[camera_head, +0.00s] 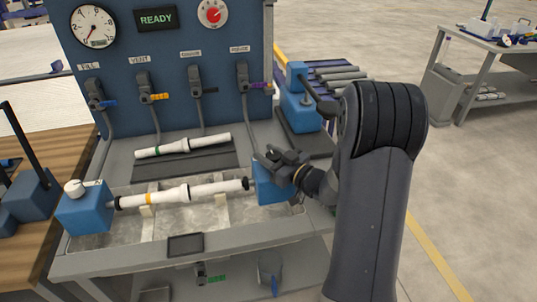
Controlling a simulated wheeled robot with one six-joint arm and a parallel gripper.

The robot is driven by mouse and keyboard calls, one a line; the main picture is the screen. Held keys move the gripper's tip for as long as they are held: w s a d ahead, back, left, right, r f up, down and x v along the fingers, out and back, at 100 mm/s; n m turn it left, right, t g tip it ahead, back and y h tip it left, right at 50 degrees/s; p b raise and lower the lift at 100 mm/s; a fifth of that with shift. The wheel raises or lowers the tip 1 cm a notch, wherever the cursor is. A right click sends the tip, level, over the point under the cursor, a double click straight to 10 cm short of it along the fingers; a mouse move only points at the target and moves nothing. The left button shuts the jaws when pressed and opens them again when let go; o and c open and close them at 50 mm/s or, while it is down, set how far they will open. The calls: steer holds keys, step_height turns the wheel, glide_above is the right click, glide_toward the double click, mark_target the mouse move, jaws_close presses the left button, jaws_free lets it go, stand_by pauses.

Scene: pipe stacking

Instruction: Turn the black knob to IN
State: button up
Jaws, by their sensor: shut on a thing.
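My gripper (276,161) is at the right blue clamp block (268,188), at its upper right side. It is shut on what seems to be the black knob there. The gripper covers the knob, so its pointing direction and any IN mark cannot be read. A white pipe (168,196) with an orange band and black ends lies level between the left blue block (84,212) and the right one. The left block carries a white knob (76,187) on top.
A second white pipe (182,146) with a green band lies on a dark mat behind. A blue panel (180,60) holds gauges, a READY display (156,18) and several valves. A blue press-like device (298,105) stands beyond my gripper. Open floor lies right.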

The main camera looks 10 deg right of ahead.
steer(key=shift+c, duration=1.3)
